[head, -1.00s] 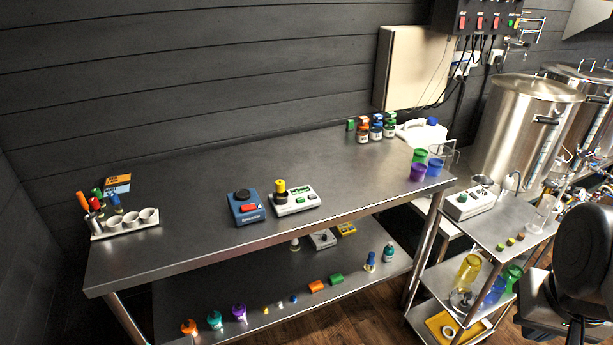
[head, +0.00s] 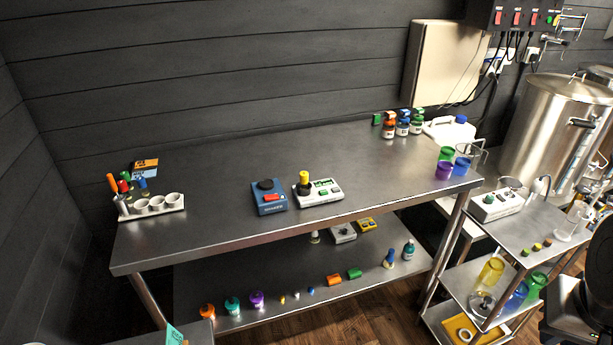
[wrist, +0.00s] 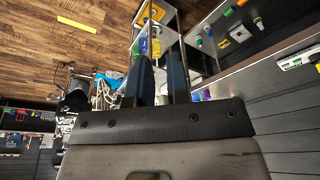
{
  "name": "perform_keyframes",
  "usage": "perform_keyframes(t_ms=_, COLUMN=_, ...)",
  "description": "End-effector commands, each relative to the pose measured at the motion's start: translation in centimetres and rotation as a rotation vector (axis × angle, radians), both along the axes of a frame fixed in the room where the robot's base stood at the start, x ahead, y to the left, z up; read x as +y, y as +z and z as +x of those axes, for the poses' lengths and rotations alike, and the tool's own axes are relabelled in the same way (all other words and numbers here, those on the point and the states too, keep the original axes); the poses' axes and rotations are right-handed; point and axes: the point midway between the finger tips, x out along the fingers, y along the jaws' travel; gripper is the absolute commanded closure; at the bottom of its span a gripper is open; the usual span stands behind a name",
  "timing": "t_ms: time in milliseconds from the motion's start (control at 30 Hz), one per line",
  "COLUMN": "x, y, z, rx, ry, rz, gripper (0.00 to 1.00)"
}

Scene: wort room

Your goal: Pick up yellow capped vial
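A yellow-topped piece with a dark lower part (head: 304,180) stands upright on the left end of a white device (head: 322,192) on the steel bench. It looks like the yellow capped vial, but it is too small to be sure. A tiny yellow piece (head: 282,299) also lies on the lower shelf; I cannot tell what it is. My gripper (wrist: 160,66) shows in the wrist view with its two dark fingers apart and nothing between them. It is away from the bench items. The white device shows at the right edge of the wrist view (wrist: 298,58).
A blue device (head: 269,198) stands left of the white one. A white rack (head: 152,207) with coloured tools is at the bench's left end. Coloured cups (head: 444,170) and several bottles (head: 403,127) are at the right. The bench front (head: 220,235) is clear.

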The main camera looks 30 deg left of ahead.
Motion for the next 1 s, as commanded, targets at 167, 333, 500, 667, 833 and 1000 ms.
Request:
perform_keyframes(t_ms=167, x=0.0, y=0.0, z=0.0, rx=0.0, ry=0.0, rz=0.0, gripper=0.56)
perform_keyframes(t_ms=333, x=0.0, y=0.0, z=0.0, rx=0.0, ry=0.0, rz=0.0, gripper=0.41)
perform_keyframes(t_ms=500, x=0.0, y=0.0, z=0.0, rx=0.0, ry=0.0, rz=0.0, gripper=0.41)
perform_keyframes(t_ms=667, x=0.2, y=0.2, z=0.4, rx=0.002, ry=0.012, rz=-0.002, gripper=0.41)
perform_keyframes(t_ms=833, x=0.9, y=0.9, z=2.1, rx=0.011, ry=0.063, rz=-0.007, gripper=0.41)
perform_keyframes(t_ms=1000, x=2.3, y=2.0, z=5.2, rx=0.024, ry=0.154, rz=-0.02, gripper=0.41)
